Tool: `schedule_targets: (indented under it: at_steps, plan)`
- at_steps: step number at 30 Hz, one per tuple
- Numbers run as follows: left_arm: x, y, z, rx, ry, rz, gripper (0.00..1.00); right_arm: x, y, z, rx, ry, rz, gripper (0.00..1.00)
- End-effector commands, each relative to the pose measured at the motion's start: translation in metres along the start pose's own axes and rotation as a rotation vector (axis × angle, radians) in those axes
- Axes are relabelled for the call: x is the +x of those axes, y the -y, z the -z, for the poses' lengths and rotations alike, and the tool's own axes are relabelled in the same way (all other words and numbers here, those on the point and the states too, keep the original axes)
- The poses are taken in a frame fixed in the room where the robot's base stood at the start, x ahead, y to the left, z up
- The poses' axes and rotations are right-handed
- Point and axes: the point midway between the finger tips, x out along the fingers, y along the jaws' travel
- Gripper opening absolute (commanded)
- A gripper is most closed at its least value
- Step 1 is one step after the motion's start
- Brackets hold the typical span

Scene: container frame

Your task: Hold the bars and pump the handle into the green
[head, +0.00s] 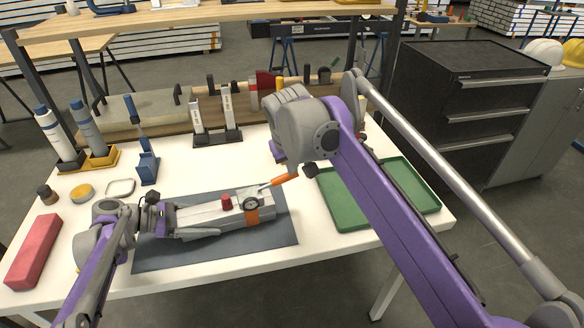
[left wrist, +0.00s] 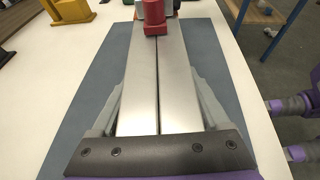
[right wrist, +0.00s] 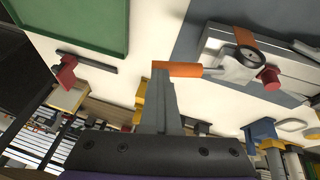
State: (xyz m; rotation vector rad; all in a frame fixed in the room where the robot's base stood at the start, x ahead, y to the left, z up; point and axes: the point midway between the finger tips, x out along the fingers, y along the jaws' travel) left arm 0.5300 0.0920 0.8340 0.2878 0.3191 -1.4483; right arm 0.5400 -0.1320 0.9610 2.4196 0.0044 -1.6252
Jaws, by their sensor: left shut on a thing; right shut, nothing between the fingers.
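Two silver bars (head: 197,214) lie side by side on a dark mat (head: 283,227); they also fill the middle of the left wrist view (left wrist: 140,75). A clamp tool with a red knob (head: 227,201), a round dial (head: 251,204) and an orange handle (head: 284,180) sits at their right end. The dial face is too small to read. My left gripper (head: 190,222) is shut on the bars, a finger along each outer side. My right gripper (right wrist: 163,72) is shut and empty, its fingertips at the free end of the orange handle (right wrist: 182,69). I cannot tell whether they touch.
A green tray (head: 342,216) lies right of the mat, partly behind my right arm. A red block (head: 34,251) lies at the left edge. Bottles in a yellow holder (head: 104,158), a blue stand (head: 148,168) and a dark rack (head: 218,138) stand behind.

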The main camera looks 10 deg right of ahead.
Motion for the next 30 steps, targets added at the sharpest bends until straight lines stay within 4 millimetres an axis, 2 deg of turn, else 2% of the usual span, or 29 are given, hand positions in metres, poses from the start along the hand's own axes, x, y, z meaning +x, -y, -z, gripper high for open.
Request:
schedule_targets:
  at_steps: [6,10,14,21,25,30]
  plan:
    - [0.0,0.001,-0.001,0.002,0.002,0.003,0.0,-0.001,0.0,0.001,0.0,-0.001,-0.001,0.0]
    - [0.0,0.001,-0.001,0.002,0.002,0.003,0.0,-0.013,0.001,0.003,0.0,-0.001,0.0,0.0]
    - [0.0,0.001,-0.001,0.001,0.001,0.002,0.0,-0.038,0.003,0.007,-0.002,-0.001,0.0,0.0]
    - [0.0,0.0,0.0,0.0,0.001,0.001,0.0,-0.094,-0.011,0.006,0.0,0.0,-0.001,0.0]
    - [0.0,0.0,0.0,0.0,0.001,0.001,0.0,-0.116,-0.016,0.006,0.0,0.0,-0.001,0.0]
    - [0.0,0.0,0.0,0.0,0.0,0.001,0.0,-0.132,-0.02,0.006,0.0,0.0,0.0,0.0]
